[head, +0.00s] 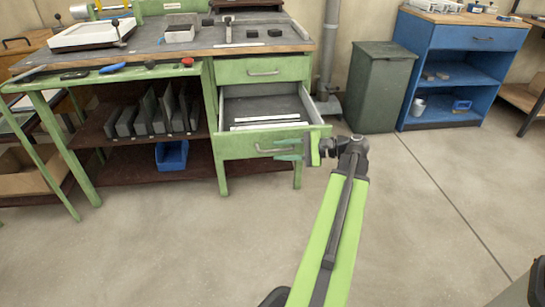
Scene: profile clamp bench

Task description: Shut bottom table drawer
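The green bottom drawer (235,147) of the workbench is pulled out, and its inside shows from above. Long pale strips (266,122) lie in it. Its metal handle (268,151) is on the front panel. The top drawer (240,71) above is shut.
The green bench (215,50) carries tools and boxes. A dark green bin (375,90) and a blue cabinet (465,70) stand right. The concrete floor (200,245) in front is clear.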

